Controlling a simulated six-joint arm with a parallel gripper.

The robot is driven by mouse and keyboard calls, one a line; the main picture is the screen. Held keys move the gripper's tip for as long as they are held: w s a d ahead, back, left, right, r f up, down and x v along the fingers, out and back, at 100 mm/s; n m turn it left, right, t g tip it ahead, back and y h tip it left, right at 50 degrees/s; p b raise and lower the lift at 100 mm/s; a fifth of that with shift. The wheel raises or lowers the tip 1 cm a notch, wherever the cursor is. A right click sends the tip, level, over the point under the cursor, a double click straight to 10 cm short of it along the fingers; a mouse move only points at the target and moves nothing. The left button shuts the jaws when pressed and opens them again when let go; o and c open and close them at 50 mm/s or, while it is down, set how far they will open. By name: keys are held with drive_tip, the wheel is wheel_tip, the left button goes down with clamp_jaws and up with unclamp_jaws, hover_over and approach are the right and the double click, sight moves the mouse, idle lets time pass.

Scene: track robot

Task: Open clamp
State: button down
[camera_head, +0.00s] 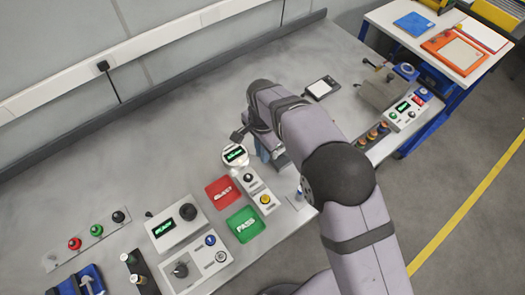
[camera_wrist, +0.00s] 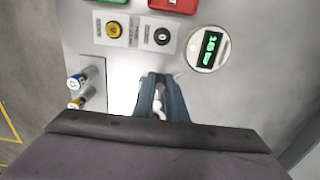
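My gripper (camera_wrist: 160,78) shows in the wrist view as two blue fingers pointing at the bench. They lie close together, with a narrow gap in which something pale shows; I cannot tell if they grip it. In the head view my arm mostly hides the gripper, near the round display gauge (camera_head: 235,155). No part is plainly recognisable as the clamp. A blue device with pale parts (camera_head: 82,282), cut off at the lower left, and a grey block with dark levers (camera_head: 383,90) at the upper right are possible candidates, both apart from my gripper.
The red (camera_head: 222,191) and green (camera_head: 245,224) pads, a knob-and-button panel (camera_head: 257,190) and a display box (camera_head: 177,228) crowd the bench near my arm. Small cylinders (camera_head: 372,136) stand right of it. The bench (camera_head: 170,140) is clear toward the back wall.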

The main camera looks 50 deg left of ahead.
drive_tip(key=shift+a+m, duration=0.15)
drive_tip(key=shift+m, duration=0.15)
drive_tip(key=shift+w+a+m+b, duration=0.15)
drive_tip(key=shift+w+a+m, duration=0.5)
drive_tip(key=shift+m, duration=1.6)
drive_tip(key=shift+w+a+m+b, duration=0.2)
drive_tip(key=shift+w+a+m, duration=0.5)
drive_tip(key=shift+m, duration=1.5)
drive_tip(key=shift+w+a+m+b, duration=0.25)
drive_tip(key=shift+a+m, duration=0.65)
drive_tip(key=shift+m, duration=1.35)
drive_tip(key=shift+w, duration=0.1)
drive_tip(key=c, duration=1.8)
unclamp_jaws()
drive_tip(key=shift+o, duration=0.2)
